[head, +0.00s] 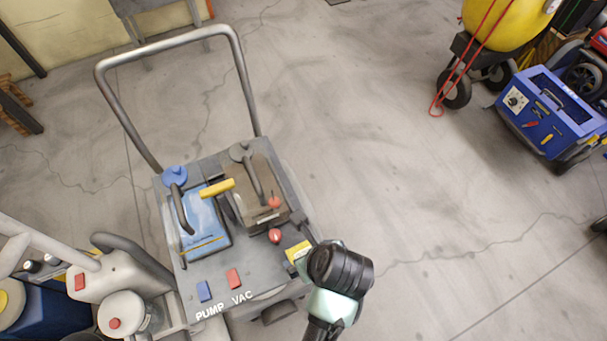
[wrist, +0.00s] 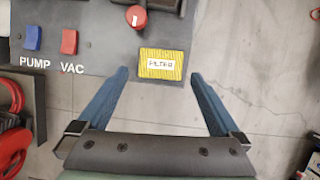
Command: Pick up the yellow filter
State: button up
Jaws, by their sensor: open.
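The yellow filter (wrist: 161,64) is a flat ribbed rectangle with a white label reading FILTER. It lies at the corner of the grey cart top, and it also shows in the head view (head: 297,251) beside my arm. My gripper (wrist: 160,78) is open, with its two blue fingers spread to the left and right. In the wrist view the filter appears between and just beyond the fingertips, and I see no contact. In the head view my wrist hides the fingers in part.
The grey cart (head: 262,275) carries PUMP and VAC switches, red knobs, a blue unit (head: 205,232) and a brown unit (head: 262,185). A white machine (head: 130,275) stands at left. A blue charger box (head: 550,115) is at right. The concrete floor right of the cart is clear.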

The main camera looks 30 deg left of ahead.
aim_at(303, 253)
jog(key=b+x, duration=0.1)
jog(key=x, duration=0.4)
jog(key=shift+w+a+f, duration=0.1)
jog(key=shift+w+f, duration=0.1)
jog(key=shift+f, duration=0.15)
jog(key=shift+c, duration=0.3)
